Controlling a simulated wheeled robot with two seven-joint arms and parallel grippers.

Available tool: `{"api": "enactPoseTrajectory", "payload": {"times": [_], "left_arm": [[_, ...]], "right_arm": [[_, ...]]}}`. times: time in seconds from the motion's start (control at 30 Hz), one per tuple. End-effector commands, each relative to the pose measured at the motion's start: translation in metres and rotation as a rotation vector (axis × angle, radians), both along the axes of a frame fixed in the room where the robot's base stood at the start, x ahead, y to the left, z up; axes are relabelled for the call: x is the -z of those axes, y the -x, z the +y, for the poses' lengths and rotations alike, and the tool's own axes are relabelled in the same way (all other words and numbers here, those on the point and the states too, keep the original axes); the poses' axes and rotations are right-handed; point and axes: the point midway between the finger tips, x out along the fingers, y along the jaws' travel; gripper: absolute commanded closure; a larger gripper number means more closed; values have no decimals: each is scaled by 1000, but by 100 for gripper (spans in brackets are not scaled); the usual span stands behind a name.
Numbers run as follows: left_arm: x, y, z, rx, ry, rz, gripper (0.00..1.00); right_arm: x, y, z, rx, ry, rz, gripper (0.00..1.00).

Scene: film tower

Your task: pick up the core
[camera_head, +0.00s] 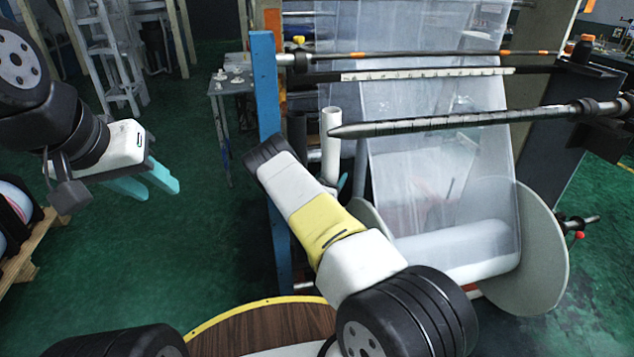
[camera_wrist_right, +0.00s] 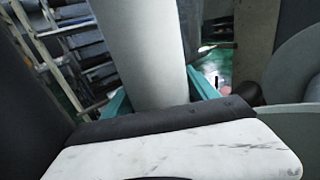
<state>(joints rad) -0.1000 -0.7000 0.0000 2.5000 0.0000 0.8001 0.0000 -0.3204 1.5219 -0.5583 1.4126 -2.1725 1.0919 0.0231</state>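The core (camera_head: 331,150) is a white tube, upright beside the blue post, with its lower part hidden by my right gripper in the head view. In the right wrist view the core (camera_wrist_right: 150,45) is large and slightly tilted. My right gripper (camera_wrist_right: 158,95) has a teal finger on each side of the core. The fingers look close to its sides, but I cannot tell whether they press on it. In the head view only a bit of teal finger shows beside the core. My left gripper (camera_head: 152,183) is open and empty, well to the left over the green floor.
A blue post (camera_head: 268,120) stands just left of the core. A pointed dark shaft (camera_head: 450,121) reaches from the right towards the core's top. A clear film web (camera_head: 440,160) and a pale round flange (camera_head: 540,250) lie to the right. Green floor is free at the left.

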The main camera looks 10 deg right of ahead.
Motion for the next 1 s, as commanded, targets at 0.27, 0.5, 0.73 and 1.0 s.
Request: {"api": "enactPoseTrajectory", "payload": {"times": [0.27, 0.5, 0.73, 1.0], "left_arm": [[0, 0, 0, 0, 0, 0, 64], [0, 0, 0, 0, 0, 0, 64], [0, 0, 0, 0, 0, 0, 64], [0, 0, 0, 0, 0, 0, 64]], "right_arm": [[0, 0, 0, 0, 0, 0, 88], [-1, 0, 0, 0, 1, -3, 100], [-5, -1, 0, 0, 0, -4, 100], [-35, -1, 0, 1, 0, -6, 100]]}}
